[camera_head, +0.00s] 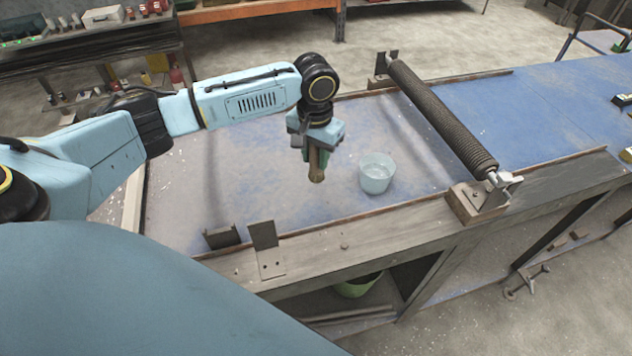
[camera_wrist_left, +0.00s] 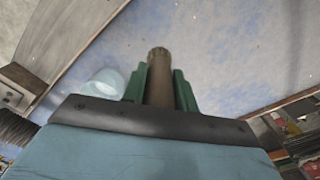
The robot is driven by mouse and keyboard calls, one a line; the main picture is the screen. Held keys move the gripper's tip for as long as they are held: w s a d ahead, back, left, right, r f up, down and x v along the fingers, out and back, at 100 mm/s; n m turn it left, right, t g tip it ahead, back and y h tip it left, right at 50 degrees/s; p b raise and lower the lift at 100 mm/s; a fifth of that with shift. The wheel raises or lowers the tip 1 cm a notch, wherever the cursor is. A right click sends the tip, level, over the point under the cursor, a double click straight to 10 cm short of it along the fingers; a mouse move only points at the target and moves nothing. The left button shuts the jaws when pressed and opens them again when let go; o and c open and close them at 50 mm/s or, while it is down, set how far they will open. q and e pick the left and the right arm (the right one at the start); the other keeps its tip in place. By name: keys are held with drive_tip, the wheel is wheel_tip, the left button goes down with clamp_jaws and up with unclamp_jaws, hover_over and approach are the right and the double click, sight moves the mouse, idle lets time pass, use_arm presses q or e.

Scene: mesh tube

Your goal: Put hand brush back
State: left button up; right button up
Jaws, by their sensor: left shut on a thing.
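My left gripper (camera_head: 315,152) hangs over the blue bench top, to the left of a pale translucent cup (camera_head: 376,174). It is shut on the brown handle of the hand brush (camera_head: 317,172), whose end sticks out below the fingers. In the left wrist view the brush handle (camera_wrist_left: 160,80) stands between the green fingers (camera_wrist_left: 160,88), and the cup (camera_wrist_left: 103,82) is to the left. The brush's bristles are not visible. The handle appears above the bench surface, apart from the cup. My right gripper is not in view.
A mesh roller (camera_head: 440,115) spans the bench on brackets to the right of the cup. Metal brackets (camera_head: 265,245) stand at the near edge. The blue bench top (camera_head: 240,190) is mostly clear around the gripper. A green bucket (camera_head: 358,286) sits below.

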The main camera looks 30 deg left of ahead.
sight(316, 179)
use_arm(q)
wheel_tip(316, 179, down, 8)
drive_tip(key=shift+r, duration=0.1)
idle(0.4)
drive_tip(key=o, duration=1)
drive_tip(key=shift+c, duration=0.2)
wheel_tip(316, 179, up, 12)
drive_tip(key=shift+r, duration=0.1)
